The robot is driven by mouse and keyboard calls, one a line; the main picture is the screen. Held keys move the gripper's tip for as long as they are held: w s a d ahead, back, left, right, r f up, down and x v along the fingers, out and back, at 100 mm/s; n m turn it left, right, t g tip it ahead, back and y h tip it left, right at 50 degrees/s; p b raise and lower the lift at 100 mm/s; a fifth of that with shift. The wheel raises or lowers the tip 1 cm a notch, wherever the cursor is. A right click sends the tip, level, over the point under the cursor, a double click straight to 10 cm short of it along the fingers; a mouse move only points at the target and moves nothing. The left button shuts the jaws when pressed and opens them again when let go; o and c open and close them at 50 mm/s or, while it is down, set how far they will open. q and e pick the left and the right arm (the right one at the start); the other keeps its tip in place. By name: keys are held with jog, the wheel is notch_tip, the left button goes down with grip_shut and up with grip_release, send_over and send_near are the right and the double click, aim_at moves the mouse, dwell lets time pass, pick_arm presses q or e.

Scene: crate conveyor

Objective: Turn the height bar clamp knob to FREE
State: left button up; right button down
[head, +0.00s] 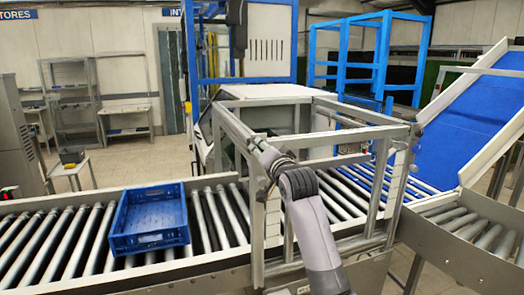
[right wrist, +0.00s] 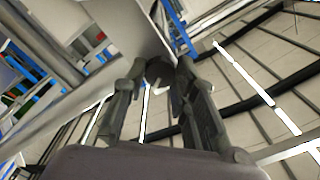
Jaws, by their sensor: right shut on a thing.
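My right arm reaches up from the bottom of the head view to the near upright of the grey metal frame (head: 257,225). My right gripper (head: 259,147) is small and partly hidden there by its own wrist. In the right wrist view its two fingers (right wrist: 161,78) are closed around a dark round knob (right wrist: 159,68), beside a pale grey metal part (right wrist: 125,28). I cannot read any FREE marking or tell which way the knob is turned. My left gripper is not in view.
An empty blue crate (head: 117,240) sits on the roller conveyor (head: 55,245) left of the frame. The rollers continue through the frame towards a blue sloping belt (head: 470,120) at right. Blue guarding stands behind. A small table (head: 72,172) stands on the floor at left.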

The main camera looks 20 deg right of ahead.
jog(key=m+p, duration=0.2)
jog(key=m, duration=0.2)
jog(key=shift+r, duration=0.1)
jog(key=shift+m+p, duration=0.7)
jog(key=shift+m, duration=0.8)
jog(key=c, duration=1.3)
grip_release()
jog(key=shift+d, duration=0.1)
jog(key=shift+s, duration=0.1)
jog(key=s, duration=0.7)
jog(key=shift+s, duration=0.15)
